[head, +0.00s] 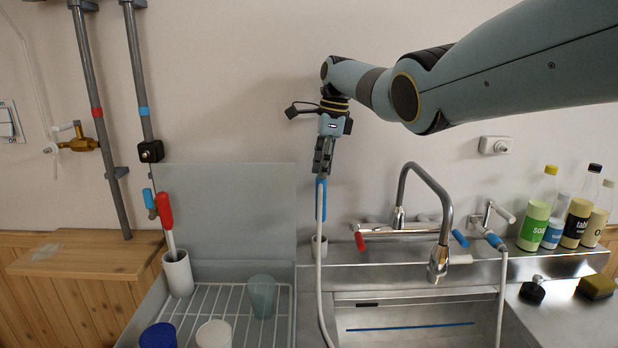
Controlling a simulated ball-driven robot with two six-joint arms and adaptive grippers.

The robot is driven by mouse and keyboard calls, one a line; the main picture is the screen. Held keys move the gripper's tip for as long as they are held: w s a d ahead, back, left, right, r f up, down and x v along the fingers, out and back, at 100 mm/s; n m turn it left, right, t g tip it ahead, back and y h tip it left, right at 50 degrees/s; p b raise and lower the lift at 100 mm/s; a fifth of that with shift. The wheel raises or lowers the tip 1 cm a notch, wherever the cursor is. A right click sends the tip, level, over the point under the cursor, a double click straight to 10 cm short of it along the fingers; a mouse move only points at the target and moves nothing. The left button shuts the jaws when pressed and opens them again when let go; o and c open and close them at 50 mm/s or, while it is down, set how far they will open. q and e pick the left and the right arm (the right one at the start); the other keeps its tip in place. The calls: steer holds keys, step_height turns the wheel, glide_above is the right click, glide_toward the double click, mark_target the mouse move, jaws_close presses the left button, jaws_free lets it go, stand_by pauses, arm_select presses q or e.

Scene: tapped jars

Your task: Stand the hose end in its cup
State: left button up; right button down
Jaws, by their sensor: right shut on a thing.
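My right gripper (322,170) points down in front of the wall, left of the tap, and is shut on the top end of a white hose. The hose (320,260) hangs from the fingers and runs down into the sink area. A blue piece (322,205) shows at the hose end, just below the fingertips. My left gripper is not in view.
The curved tap (441,210) with red and blue levers stands to the right. Several bottles (535,215) stand at the far right. A white holder (178,275) with a red-handled brush and a dish rack (215,300) with cups are at the left.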

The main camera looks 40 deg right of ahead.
mark_target(322, 195)
steer(key=shift+f, duration=0.65)
steer(key=shift+b, duration=0.3)
steer(key=shift+r+p, duration=0.1)
steer(key=shift+p, duration=0.3)
step_height(322, 195, down, 6)
steer(key=b, duration=0.4)
steer(key=shift+f, duration=0.2)
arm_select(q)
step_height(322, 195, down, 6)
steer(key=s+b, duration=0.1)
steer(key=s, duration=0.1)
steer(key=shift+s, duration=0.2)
arm_select(e)
steer(key=shift+f, duration=0.8)
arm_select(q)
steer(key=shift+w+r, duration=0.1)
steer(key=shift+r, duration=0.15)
